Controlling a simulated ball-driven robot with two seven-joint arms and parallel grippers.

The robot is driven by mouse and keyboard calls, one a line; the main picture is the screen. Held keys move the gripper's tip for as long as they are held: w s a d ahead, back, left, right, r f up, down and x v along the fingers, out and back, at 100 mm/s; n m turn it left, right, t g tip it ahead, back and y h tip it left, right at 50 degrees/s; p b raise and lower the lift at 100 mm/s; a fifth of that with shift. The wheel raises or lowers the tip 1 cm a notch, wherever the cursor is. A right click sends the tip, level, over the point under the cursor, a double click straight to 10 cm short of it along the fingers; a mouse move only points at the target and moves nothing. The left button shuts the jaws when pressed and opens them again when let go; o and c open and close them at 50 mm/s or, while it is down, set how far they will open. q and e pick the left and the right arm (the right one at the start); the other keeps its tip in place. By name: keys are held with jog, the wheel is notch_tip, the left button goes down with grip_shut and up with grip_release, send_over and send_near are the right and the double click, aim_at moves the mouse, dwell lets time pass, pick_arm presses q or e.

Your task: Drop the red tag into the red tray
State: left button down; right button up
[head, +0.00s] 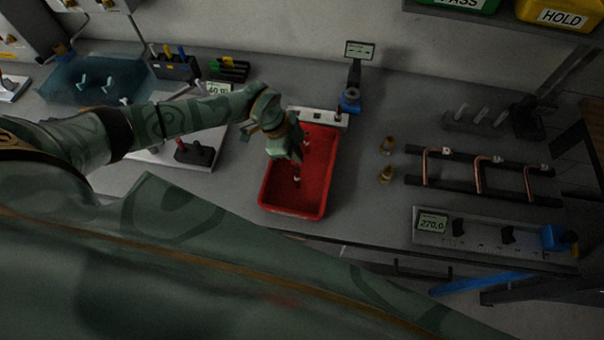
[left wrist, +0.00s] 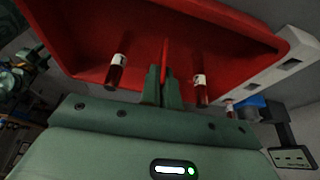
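The red tray (head: 267,197) lies on the bench in the middle of the head view. It fills the top of the left wrist view (left wrist: 75,40). My left gripper (head: 296,157) is over the tray, pointing down into it. In the left wrist view its fingers (left wrist: 163,86) are close together on the thin red tag (left wrist: 165,58), seen nearly edge-on, which sticks out past the fingertips. The tag cannot be made out in the head view. I cannot tell whether it touches the tray floor. My right gripper is not in view.
Two dark red vials with white labels, one left (left wrist: 117,70) and one right (left wrist: 200,88) of the fingers, are in the tray. A white strip (head: 325,117) stands behind the tray. Copper tubes on a dark rack (head: 480,172) are at the right.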

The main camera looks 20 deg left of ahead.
pick_arm(q)
jog(key=c, duration=1.6)
grip_release()
jog(key=shift+o, duration=0.2)
jog(key=shift+r, duration=0.1)
jog(key=v, duration=1.6)
jog(key=shift+s+a, duration=0.15)
